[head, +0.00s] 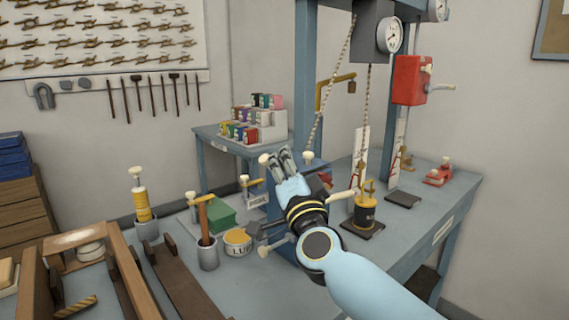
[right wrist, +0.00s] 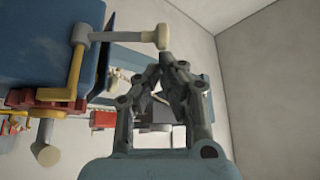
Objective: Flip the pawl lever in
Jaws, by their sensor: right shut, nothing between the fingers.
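My right gripper (head: 283,153) is shut and empty, in front of a blue post-like housing (head: 280,228) on the bench. Cream knobs show on either side of its fingertips, one at the left (head: 264,159) and one at the right (head: 308,156). In the right wrist view the shut fingertips (right wrist: 172,66) are just below a cream knob (right wrist: 162,37) on a pale rod. That rod joins a yellow arm (right wrist: 75,68) beside a blue body (right wrist: 45,45). I cannot tell for certain which part is the pawl lever. My gripper and forearm hide much of the housing. My left gripper is out of view.
A lubricant tin (head: 237,240), a grey cup (head: 208,254) with a hammer and a green box (head: 222,215) stand left of my arm. A black-and-yellow weight (head: 365,215) sits at the right. A red box with a crank (head: 409,80) is on the frame behind.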

